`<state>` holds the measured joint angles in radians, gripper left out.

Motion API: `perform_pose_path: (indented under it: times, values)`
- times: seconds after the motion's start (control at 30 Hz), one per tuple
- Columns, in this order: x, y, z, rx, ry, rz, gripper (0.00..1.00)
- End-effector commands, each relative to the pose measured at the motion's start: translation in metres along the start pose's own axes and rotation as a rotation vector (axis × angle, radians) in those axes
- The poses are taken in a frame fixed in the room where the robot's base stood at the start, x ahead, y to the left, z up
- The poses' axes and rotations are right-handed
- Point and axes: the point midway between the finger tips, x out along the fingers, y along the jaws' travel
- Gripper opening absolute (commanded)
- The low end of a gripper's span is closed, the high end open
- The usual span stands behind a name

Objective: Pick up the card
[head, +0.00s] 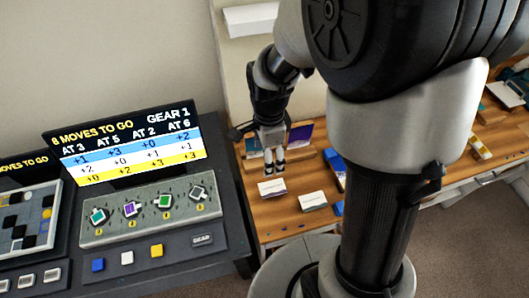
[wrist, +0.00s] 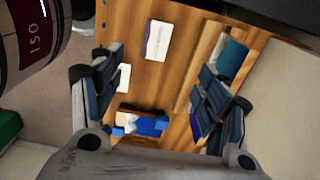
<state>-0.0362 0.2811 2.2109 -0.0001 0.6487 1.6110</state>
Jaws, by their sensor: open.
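A small white card (head: 272,188) with a purple-blue mark lies on the wooden table top (head: 285,216). A second white card-like piece (head: 312,200) lies to its right; I cannot tell which is the task's card. My gripper (head: 273,169) is above the table, just behind the marked card, pointing down, open, with nothing visible between its fingers. In the wrist view the open fingers (wrist: 155,88) frame the table; a white card with a purple edge (wrist: 157,41) and a smaller white piece (wrist: 123,77) lie beyond them.
A purple panel (head: 301,134) and a teal panel (head: 253,147) stand behind my gripper. Blue items (head: 335,168) lie to the right. A dark console with a score screen (head: 125,143) and control panel (head: 150,208) stands left of the table.

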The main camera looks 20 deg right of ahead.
Motion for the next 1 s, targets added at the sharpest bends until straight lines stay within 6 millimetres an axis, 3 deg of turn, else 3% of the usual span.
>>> perform_pose_path:
  times: [0.5,0.87,1.0]
  values:
    - [0.104,0.002,-0.001,-0.003,0.0,0.004,0.69]
    - [0.128,0.003,-0.002,-0.003,0.0,0.002,0.69]
    - [0.149,0.005,-0.004,-0.003,0.0,0.004,0.69]
